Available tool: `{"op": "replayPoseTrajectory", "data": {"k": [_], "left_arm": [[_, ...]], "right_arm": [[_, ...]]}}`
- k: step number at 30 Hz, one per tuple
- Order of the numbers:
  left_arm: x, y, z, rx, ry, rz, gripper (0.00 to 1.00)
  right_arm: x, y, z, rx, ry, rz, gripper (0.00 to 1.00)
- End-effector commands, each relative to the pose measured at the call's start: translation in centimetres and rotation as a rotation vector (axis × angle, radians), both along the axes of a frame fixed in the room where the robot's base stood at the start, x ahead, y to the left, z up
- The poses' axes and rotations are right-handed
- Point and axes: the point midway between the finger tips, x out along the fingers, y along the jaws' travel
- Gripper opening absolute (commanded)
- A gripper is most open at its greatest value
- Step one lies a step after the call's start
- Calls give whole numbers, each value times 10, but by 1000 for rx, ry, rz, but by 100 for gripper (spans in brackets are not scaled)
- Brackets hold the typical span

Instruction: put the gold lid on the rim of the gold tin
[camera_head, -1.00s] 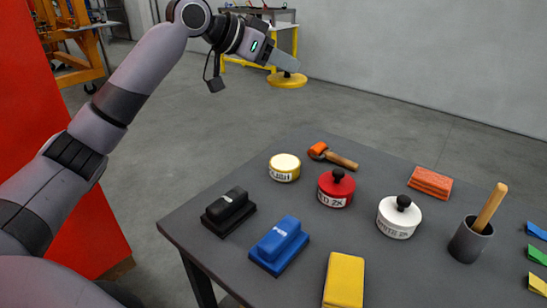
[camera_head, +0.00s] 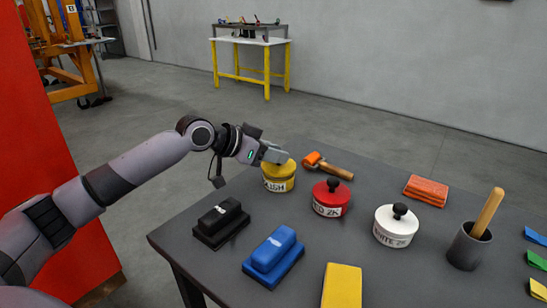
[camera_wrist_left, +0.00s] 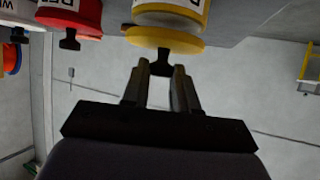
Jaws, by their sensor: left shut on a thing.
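The gold tin (camera_head: 279,185) stands near the far left edge of the dark table, with a white label on its side. The gold lid (camera_head: 284,170) is at the top of the tin, level or nearly so. My left gripper (camera_head: 277,155) is above it, shut on the lid's knob. In the left wrist view, which shows the scene upside down, the black knob (camera_wrist_left: 163,62) is between the fingertips. There the lid (camera_wrist_left: 160,40) lies against the tin's rim or very close to it; I cannot tell whether it bears fully. My right gripper is not in view.
A red lidded tin (camera_head: 331,199) and a white one (camera_head: 396,226) stand to the right. An orange-headed mallet (camera_head: 328,166) lies just behind. Black (camera_head: 220,222) and blue (camera_head: 273,257) blocks are in front. A grey cup (camera_head: 469,247) stands farther right.

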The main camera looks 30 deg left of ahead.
Motion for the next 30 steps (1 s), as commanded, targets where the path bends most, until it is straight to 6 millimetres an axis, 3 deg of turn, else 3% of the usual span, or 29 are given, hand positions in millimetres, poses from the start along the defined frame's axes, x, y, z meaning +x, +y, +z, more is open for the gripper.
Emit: {"op": "replayPoseTrajectory", "data": {"k": [3,15,16,18,30], "left_arm": [[0,0,-10,-1,0,0,0],[0,0,-14,-2,-1,0,0],[0,0,-14,-1,-2,0,38],[0,0,-13,-1,-2,0,54],[-3,2,-8,0,-1,1,54]], "right_arm": [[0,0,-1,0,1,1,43],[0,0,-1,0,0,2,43],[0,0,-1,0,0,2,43],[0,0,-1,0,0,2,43],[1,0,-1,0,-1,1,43]]}}
